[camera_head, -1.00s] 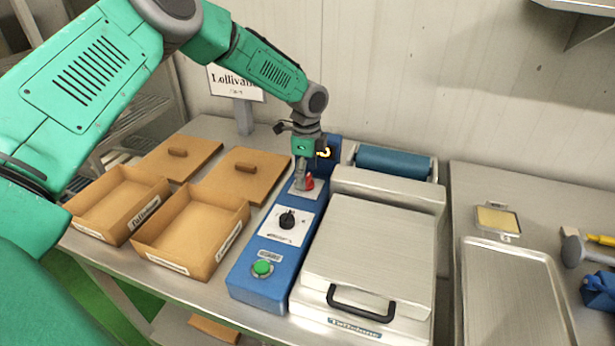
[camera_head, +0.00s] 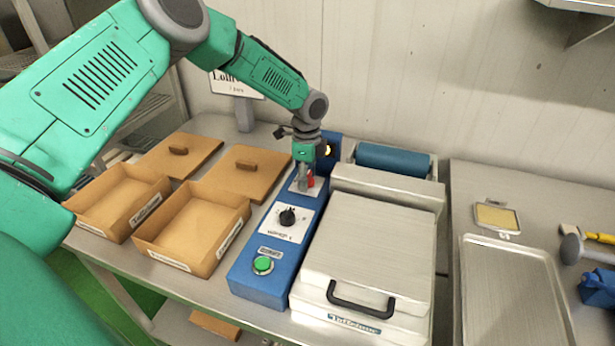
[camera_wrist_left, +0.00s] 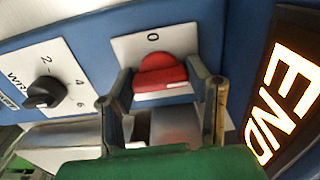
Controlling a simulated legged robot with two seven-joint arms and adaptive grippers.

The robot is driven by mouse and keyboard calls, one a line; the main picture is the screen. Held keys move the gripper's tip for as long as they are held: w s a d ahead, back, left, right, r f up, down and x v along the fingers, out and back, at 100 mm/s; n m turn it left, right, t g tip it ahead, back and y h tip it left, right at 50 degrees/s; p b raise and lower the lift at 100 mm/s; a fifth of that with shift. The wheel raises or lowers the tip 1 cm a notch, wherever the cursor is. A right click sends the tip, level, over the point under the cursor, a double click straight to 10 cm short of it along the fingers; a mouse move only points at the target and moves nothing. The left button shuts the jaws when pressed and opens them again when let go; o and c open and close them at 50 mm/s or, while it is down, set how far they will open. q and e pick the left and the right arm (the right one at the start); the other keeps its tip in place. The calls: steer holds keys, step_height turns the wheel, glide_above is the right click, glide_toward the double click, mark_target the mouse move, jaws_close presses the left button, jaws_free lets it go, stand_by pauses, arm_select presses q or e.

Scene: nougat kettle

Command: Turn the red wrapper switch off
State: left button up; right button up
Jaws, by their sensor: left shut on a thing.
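The red wrapper switch (camera_wrist_left: 160,74) is a red knob on a white plate (camera_wrist_left: 125,46) marked 0, set in the blue control box (camera_head: 250,283). In the head view, the red switch (camera_head: 310,181) shows partly beside my left gripper (camera_head: 303,181), which reaches down to it from above. In the wrist view, the two fingers of my left gripper (camera_wrist_left: 165,95) stand on either side of the red switch, shut on it. A pale line shows on the knob's lower side. Part of the knob is hidden by the fingers in the head view. My right gripper is not in view.
A black dial (camera_head: 287,217) and a green button (camera_head: 263,264) sit on the same box. A lit END sign (camera_wrist_left: 283,95) stands close beside the gripper. A steel machine (camera_head: 365,250) is to the right, open cardboard boxes (camera_head: 165,255) to the left.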

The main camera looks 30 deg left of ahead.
arm_select(q)
steer(key=shift+w+r, duration=0.1)
steer(key=n, duration=0.8)
steer(key=shift+w+r+n, duration=0.1)
steer(key=shift+n, duration=0.2)
steer(key=n, duration=0.4)
steer(key=shift+n, duration=0.3)
steer(key=shift+w+r+n, duration=0.1)
steer(key=shift+n, duration=2.1)
steer(key=o, duration=1.2)
steer(key=shift+c, duration=0.2)
steer(key=shift+f, duration=0.2)
